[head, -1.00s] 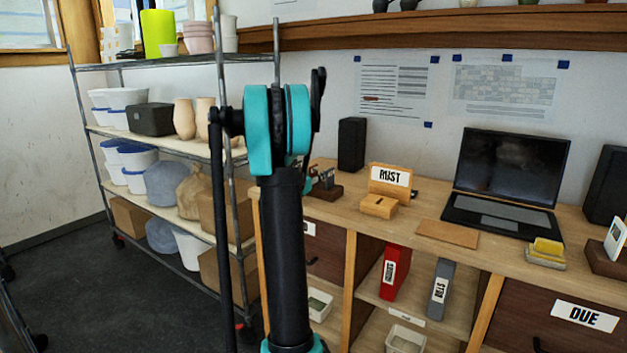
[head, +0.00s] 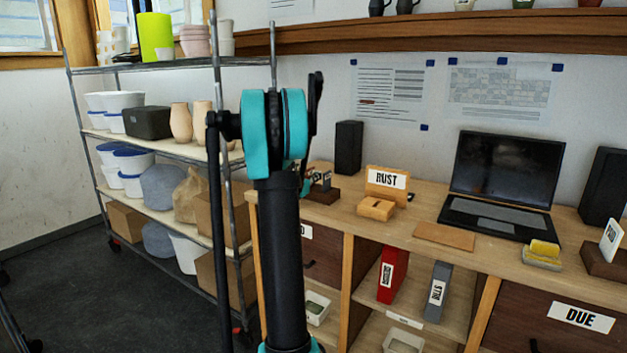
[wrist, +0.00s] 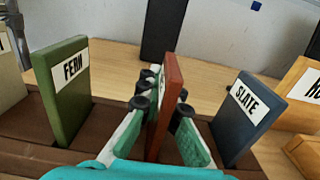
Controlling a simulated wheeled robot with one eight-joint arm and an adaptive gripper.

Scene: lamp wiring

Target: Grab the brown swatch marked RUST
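In the wrist view, a reddish-brown swatch (wrist: 167,100) stands upright in a dark brown rack (wrist: 108,115), between a green swatch marked FERN (wrist: 70,100) and a blue-grey swatch marked SLATE (wrist: 245,115). Only a sliver of the brown swatch's label shows, too edge-on to read. My gripper (wrist: 160,108) has one finger on each side of the brown swatch, with the black-tipped ends close to its faces. Whether they press on it is not clear. In the head view my arm hides the gripper and most of the rack (head: 325,195).
A wooden stand labelled RUST (head: 386,180) is on the desk (head: 400,226), right of the rack. A black speaker (head: 348,147) stands behind the rack. A laptop (head: 503,180) and yellow sponge (head: 544,250) are further right. A metal shelf (head: 165,145) is at left.

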